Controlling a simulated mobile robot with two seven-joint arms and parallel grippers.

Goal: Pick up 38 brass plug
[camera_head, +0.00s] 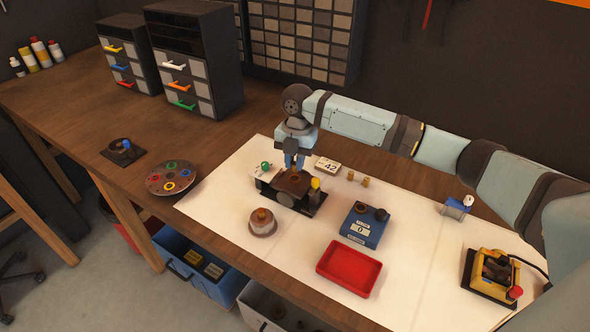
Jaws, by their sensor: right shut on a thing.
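My right gripper (294,164) points down just above a dark fixture (307,202) on the white mat. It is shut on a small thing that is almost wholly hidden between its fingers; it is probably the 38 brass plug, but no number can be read. Two other small brass plugs (365,182) stand on the mat to the right of the gripper, near a card marked 42 (327,164). The fixture has a brown block on top, a grey round face, a green knob (265,166) and a yellow part (315,184). My left gripper is not in view.
A blue box with a dial label (360,229), a red tray (349,268) and a round brown base with a brass top (262,220) stand in front of the fixture. A yellow-and-black device (493,274) is at the right. The mat is clear between tray and device.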

